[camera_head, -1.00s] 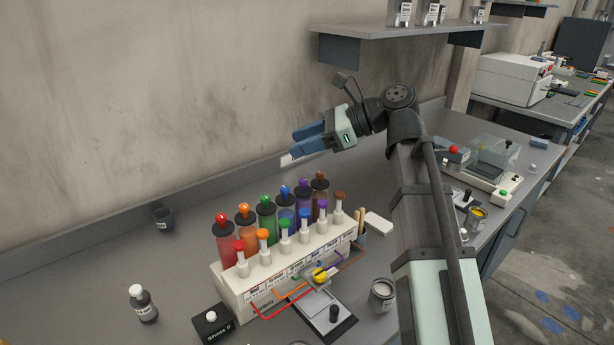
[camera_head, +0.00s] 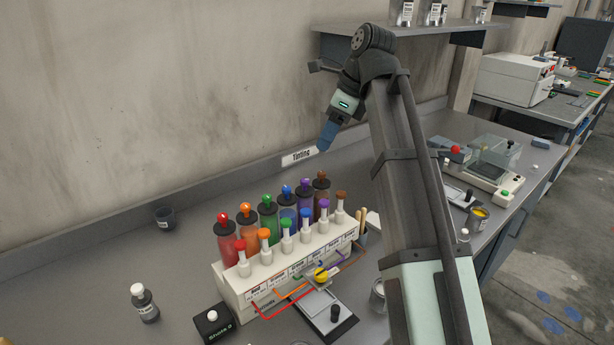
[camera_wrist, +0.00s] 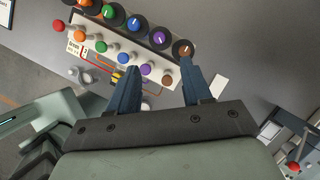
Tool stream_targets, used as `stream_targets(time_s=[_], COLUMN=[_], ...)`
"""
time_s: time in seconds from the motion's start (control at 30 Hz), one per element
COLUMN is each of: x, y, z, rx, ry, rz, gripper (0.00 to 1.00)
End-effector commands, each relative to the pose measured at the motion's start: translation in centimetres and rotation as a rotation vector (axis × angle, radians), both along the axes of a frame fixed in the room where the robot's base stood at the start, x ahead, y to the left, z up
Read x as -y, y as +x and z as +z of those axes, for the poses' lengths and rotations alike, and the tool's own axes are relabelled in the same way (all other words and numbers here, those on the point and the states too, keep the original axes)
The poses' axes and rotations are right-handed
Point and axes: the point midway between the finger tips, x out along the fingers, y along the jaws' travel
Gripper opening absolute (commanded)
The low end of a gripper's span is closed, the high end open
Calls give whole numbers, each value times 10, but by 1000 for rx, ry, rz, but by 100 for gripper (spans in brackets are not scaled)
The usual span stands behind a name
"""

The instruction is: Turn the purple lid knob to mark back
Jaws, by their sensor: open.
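The purple lid knob (camera_head: 305,184) sits on a black lid atop a purple canister (camera_head: 304,205), in the back row of the dispenser, between the blue and brown ones. The wrist view shows the purple lid knob (camera_wrist: 158,37) from above, just beyond the fingertips. A smaller purple knob (camera_head: 323,204) stands on a white pump in the front row; it also shows in the wrist view (camera_wrist: 146,69), beside the left finger. My gripper (camera_head: 325,146) points down above and behind the brown and purple canisters, empty. Its fingers (camera_wrist: 158,68) are spread apart. The lid's marks are too small to read.
Red, orange, green, blue and brown lids crowd the same white dispenser (camera_head: 250,294). A shelf (camera_head: 400,35) hangs at upper right. Bench space at left is mostly clear around a dark cup (camera_head: 164,218).

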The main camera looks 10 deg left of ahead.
Motion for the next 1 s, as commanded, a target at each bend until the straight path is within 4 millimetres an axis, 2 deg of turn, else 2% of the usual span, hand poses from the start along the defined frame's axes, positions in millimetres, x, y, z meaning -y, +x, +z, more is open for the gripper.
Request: stream_targets(time_s=[0.6, 0.8, 1.0], x=[-38, -45, -48], y=[3, 5, 6], z=[-94, -111, -117], rx=[-5, -4, -4], ry=[-1, 0, -1], rz=[4, 4, 5], gripper=[49, 49, 49])
